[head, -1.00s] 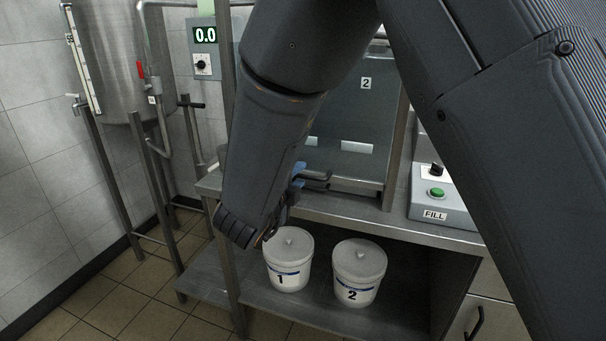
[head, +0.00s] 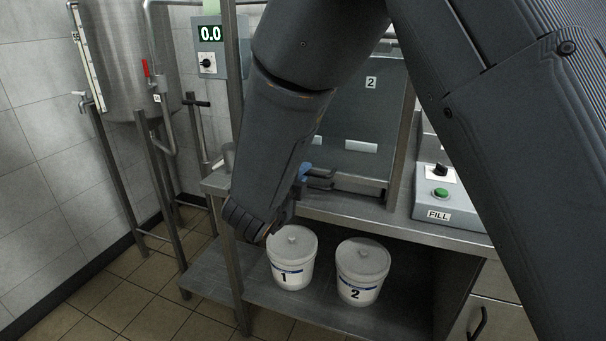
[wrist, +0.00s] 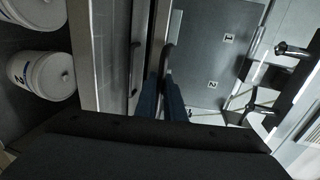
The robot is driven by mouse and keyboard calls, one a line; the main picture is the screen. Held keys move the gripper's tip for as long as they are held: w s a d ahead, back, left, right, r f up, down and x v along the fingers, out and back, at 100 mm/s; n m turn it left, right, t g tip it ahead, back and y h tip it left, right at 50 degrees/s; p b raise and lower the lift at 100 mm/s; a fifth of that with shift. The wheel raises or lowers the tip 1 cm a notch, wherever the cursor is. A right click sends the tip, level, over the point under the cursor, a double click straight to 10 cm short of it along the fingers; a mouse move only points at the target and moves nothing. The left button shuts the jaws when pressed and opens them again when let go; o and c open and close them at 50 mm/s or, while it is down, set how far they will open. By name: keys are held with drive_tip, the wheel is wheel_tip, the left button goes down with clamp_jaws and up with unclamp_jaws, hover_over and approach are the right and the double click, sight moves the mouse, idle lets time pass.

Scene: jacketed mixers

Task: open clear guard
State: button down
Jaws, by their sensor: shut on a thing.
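The clear guard (head: 345,120) is a see-through panel over the bay above the steel counter, with a label 2 showing behind it. It looks down, its lower edge near the counter. It also shows in the wrist view (wrist: 195,75), turned sideways, with labels 1 and 2 visible through it. A dark bar handle (head: 322,181) is at its lower edge. My gripper (head: 302,172) has blue fingers and is at this handle. In the wrist view my gripper (wrist: 163,84) is shut on the handle (wrist: 168,55). My forearm hides the left part of the guard.
Two white lidded buckets, 1 (head: 292,258) and 2 (head: 361,271), stand on the shelf below the counter. A FILL box (head: 440,205) with a green button is to the right. A steel tank (head: 125,60) and a 0.0 display (head: 210,33) are at the left.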

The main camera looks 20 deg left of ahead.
wheel_tip(320, 180, up, 32)
drive_tip(key=p, duration=1.5)
drive_tip(key=shift+f, duration=0.25)
drive_tip(key=c, duration=1.8)
unclamp_jaws()
drive_tip(key=shift+c, duration=0.2)
drive_tip(key=b+v, duration=0.1)
drive_tip(key=v, duration=0.6)
drive_tip(key=shift+s+b, duration=0.35)
drive_tip(key=shift+s, duration=0.1)
drive_tip(key=shift+a, duration=0.1)
